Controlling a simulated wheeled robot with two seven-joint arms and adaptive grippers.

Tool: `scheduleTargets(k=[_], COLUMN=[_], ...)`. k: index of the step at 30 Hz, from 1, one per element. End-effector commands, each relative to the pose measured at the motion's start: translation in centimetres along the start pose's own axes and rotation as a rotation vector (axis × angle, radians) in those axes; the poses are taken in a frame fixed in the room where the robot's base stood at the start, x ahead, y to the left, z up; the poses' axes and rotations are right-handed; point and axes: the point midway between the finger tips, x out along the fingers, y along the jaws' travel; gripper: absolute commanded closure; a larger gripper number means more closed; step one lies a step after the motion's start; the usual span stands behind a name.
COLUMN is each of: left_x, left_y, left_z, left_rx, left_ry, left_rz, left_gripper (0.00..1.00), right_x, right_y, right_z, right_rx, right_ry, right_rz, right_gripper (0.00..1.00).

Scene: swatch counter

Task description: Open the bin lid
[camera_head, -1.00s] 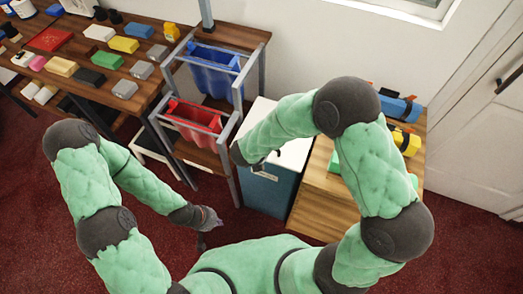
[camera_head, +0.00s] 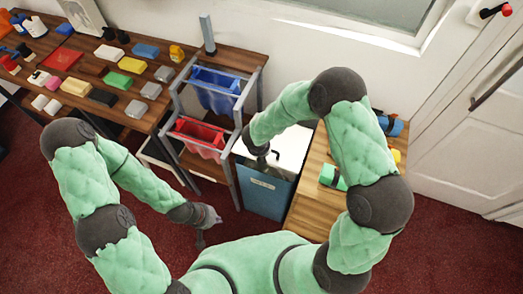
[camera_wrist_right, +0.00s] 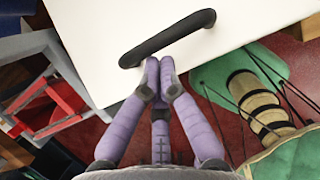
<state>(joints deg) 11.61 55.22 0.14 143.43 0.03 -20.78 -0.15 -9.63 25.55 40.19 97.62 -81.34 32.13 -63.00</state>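The bin (camera_head: 262,192) is a blue box with a white lid (camera_head: 290,148), standing between the rack and a wooden cabinet. The lid lies flat and closed. In the right wrist view the white lid (camera_wrist_right: 240,25) carries a black bar handle (camera_wrist_right: 168,38). My right gripper (camera_wrist_right: 160,68) has its purple fingers nearly together, tips at the near edge of the handle. The bar is not visibly between them, and contact is unclear. In the head view my right arm partly hides the lid. My left gripper (camera_head: 208,222) hangs low over the carpet, its fingers apart and empty.
A rack with a blue tub (camera_head: 215,90) and a red tub (camera_head: 200,135) stands just left of the bin. The wooden cabinet (camera_head: 312,200) is close on its right. A table (camera_head: 50,95) with several coloured blocks is at the left. Red carpet is free in front.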

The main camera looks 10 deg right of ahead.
Motion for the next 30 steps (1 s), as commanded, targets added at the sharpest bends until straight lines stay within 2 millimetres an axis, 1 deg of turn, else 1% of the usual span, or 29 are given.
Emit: scheduleTargets(k=[1, 12, 21, 30], left_x=[-1.6, -7.7, -12.0, -15.5], left_y=[0.6, 2.7, 4.3, 5.5], left_z=[0.1, 0.3, 0.5, 0.6], left_rx=[0.000, 0.000, 0.000, 0.000], left_ry=[0.000, 0.000, 0.000, 0.000], left_rz=[0.000, 0.000, 0.000, 0.000], left_gripper=[1.00, 1.00, 1.00, 1.00], right_x=[-1.1, -3.2, -4.6, -5.9], right_y=[0.0, 0.0, -0.1, -0.1], right_z=[0.8, 3.0, 4.8, 7.0], right_rx=[0.003, 0.002, 0.003, 0.004], right_ry=[0.012, 0.124, 0.216, 0.309], right_rz=[0.000, 0.002, 0.003, 0.005], right_gripper=[1.00, 1.00, 1.00, 1.00])
